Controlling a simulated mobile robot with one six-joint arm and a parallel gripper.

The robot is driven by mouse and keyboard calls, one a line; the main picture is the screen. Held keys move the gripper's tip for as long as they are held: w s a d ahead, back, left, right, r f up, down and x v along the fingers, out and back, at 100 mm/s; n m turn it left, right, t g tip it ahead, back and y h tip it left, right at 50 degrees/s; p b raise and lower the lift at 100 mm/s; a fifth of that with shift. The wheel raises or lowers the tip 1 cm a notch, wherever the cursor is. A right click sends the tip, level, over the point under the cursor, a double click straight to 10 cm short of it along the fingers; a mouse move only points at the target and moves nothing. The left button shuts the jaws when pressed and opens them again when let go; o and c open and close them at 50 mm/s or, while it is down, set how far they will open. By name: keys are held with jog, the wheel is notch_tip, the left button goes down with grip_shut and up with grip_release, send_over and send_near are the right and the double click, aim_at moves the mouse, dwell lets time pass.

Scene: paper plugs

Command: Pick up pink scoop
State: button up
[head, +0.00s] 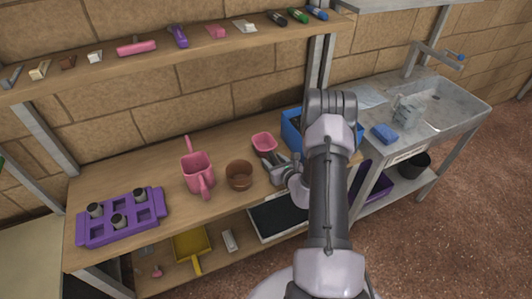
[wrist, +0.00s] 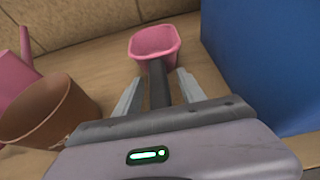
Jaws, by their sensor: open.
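The pink scoop (head: 264,142) lies on the wooden bench, left of the blue bin. In the wrist view its pink bowl (wrist: 154,42) is ahead of my gripper, and its dark handle (wrist: 158,84) points back toward me. My gripper (head: 279,160) is low over the bench at the handle end of the scoop. In the wrist view my gripper (wrist: 158,94) is open, with one finger on each side of the handle. Gaps show between the fingers and the handle. The near end of the handle is hidden by my gripper body.
A brown pot (head: 239,177) and a pink watering can (head: 197,177) stand to the left. The blue bin (wrist: 262,60) is close on the right. A purple tray (head: 97,237) with several grey plugs sits at the far left. A shelf (head: 107,62) with small items runs above.

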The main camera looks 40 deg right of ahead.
grip_shut()
jog(key=shift+r, duration=0.1)
